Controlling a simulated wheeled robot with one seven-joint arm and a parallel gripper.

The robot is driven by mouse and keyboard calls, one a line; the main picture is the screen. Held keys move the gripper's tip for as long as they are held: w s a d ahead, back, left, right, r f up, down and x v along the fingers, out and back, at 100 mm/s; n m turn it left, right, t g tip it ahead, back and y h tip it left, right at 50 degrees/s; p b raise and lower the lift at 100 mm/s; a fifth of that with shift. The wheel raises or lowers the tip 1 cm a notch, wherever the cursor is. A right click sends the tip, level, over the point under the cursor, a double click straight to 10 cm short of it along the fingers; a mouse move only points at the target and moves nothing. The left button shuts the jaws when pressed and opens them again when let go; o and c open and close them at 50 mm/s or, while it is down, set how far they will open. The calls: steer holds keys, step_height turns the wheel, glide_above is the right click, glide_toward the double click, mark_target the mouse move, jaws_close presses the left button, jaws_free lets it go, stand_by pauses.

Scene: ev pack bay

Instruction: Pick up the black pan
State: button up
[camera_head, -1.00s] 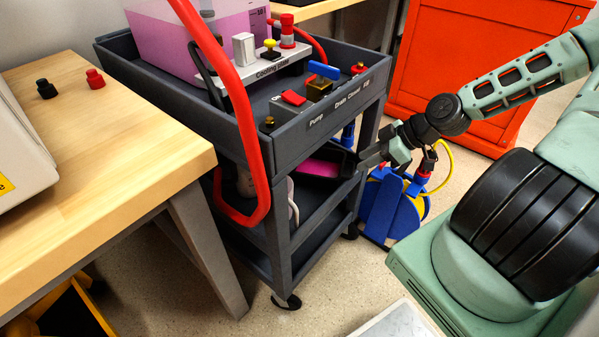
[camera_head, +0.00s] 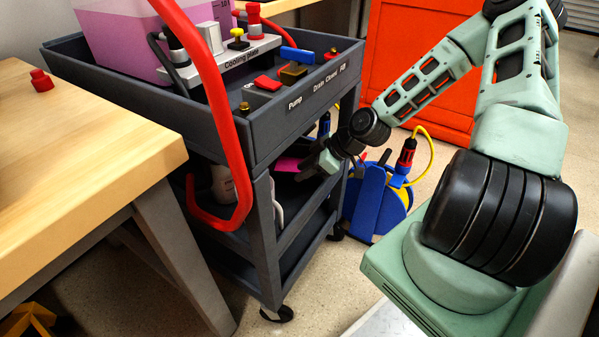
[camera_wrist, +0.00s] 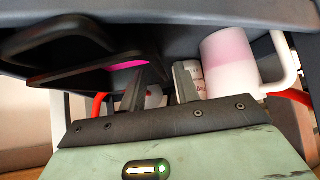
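The black pan (camera_wrist: 95,78) shows at the upper left of the wrist view, with a dark rim, a looped black part above it and pink inside. It sits within the cart, under the upper tray. In the head view only a pink patch (camera_head: 288,164) shows there, and the rest is hidden. My gripper (camera_wrist: 160,80) is open, its two fingers apart with nothing clearly between them. The left finger is close to the pan's right edge; I cannot tell whether they touch. In the head view my gripper (camera_head: 312,168) reaches in at the cart's side.
A pink-and-white jug (camera_wrist: 233,62) with a handle stands right of my fingers. The grey cart (camera_head: 262,140) has a red hose (camera_head: 240,150) over its near corner. A blue reel (camera_head: 372,205) stands beside the cart. A wooden table (camera_head: 90,150) is at left.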

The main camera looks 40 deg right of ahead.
mark_target(292, 180)
steer(key=b+x, duration=0.3)
steer(key=x, duration=0.2)
steer(key=shift+w+f, duration=0.15)
jaws_close()
